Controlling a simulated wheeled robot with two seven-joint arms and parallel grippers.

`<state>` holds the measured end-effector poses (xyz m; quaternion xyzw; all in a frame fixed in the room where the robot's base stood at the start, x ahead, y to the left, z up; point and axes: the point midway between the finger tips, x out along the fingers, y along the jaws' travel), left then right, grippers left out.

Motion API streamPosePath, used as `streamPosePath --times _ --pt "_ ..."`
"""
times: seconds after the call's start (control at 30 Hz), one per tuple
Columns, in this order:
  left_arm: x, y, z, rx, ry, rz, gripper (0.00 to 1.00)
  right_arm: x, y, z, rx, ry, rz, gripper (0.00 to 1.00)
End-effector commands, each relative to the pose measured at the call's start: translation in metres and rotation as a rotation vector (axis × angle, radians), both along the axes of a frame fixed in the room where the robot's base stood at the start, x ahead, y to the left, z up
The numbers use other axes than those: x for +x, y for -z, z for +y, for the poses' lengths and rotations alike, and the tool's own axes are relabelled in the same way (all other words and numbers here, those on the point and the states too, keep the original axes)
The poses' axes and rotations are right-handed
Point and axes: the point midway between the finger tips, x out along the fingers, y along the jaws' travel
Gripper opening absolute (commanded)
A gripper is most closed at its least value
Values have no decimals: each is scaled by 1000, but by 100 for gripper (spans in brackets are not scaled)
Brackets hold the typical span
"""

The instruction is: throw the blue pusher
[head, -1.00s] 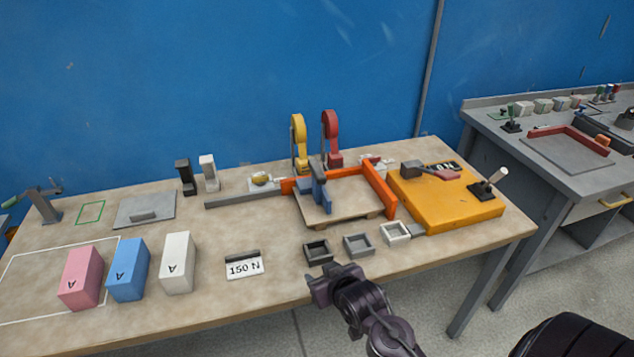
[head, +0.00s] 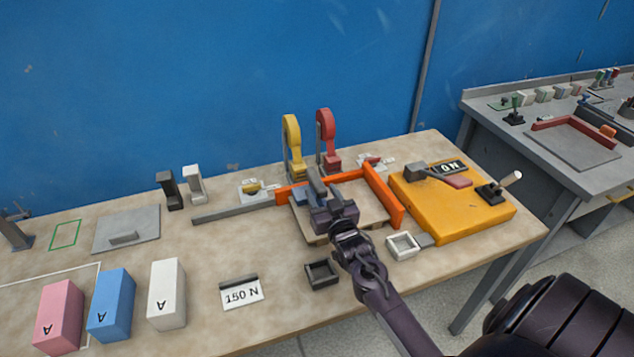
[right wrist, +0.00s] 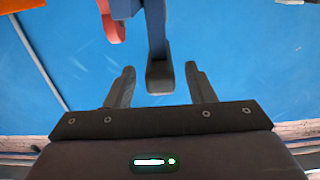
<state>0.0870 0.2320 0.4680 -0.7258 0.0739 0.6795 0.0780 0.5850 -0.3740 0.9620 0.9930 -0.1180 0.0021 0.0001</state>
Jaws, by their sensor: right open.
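My left gripper is not in view.
A yellow clamp (head: 291,145) and a red clamp (head: 326,142) stand behind the frame. A yellow box (head: 450,213) with a lever is at right. Small trays (head: 322,274) lie in front. Pink, blue and white blocks (head: 167,293) stand at front left.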

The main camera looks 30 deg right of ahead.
Motion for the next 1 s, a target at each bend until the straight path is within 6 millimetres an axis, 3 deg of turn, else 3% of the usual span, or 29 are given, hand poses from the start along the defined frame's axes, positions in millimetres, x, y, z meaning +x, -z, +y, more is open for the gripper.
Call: streamPosePath --times 0.1,0.23,0.4,0.6,1.0 --pt "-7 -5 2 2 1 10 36 19 -2 -5 -1 0 -1 49" --pt "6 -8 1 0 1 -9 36 31 -2 -7 0 -1 -1 49" --pt "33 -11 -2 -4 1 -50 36 37 -1 -9 0 -1 0 49" --pt "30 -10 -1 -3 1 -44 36 37 0 -9 -1 -1 1 49" --pt "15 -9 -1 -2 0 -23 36 37 0 -9 -1 -1 1 0"
